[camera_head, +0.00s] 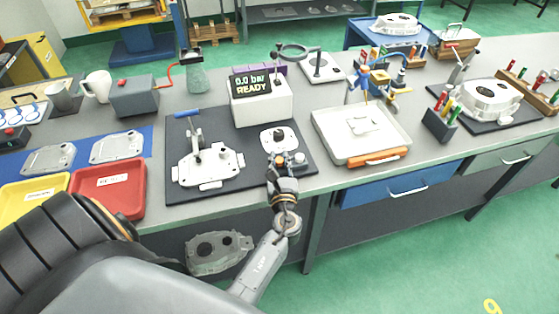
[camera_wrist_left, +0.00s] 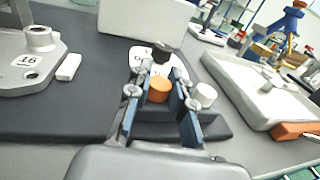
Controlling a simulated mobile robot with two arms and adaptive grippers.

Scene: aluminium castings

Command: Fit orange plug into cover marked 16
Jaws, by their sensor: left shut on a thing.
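The cover marked 16 (camera_wrist_left: 45,84) is a grey casting at the left of the left wrist view, with a raised round boss near its label. In the head view a pale casting (camera_head: 208,167) lies on the dark mat; its label is too small to read. My left gripper (camera_wrist_left: 160,95) is shut on the orange plug (camera_wrist_left: 159,88), which sits upright between the fingertips. In the head view my left gripper (camera_head: 282,168) is at the mat's front right, right of the casting. The plug's lower part is hidden. My right gripper is not in view.
A white plug (camera_wrist_left: 206,94) stands right of the fingers, and a black plug (camera_wrist_left: 161,53) just beyond them. A small white plate (camera_head: 279,137) lies behind the gripper. A display box (camera_head: 261,105) reads READY. A white tray (camera_head: 330,143) is to the right.

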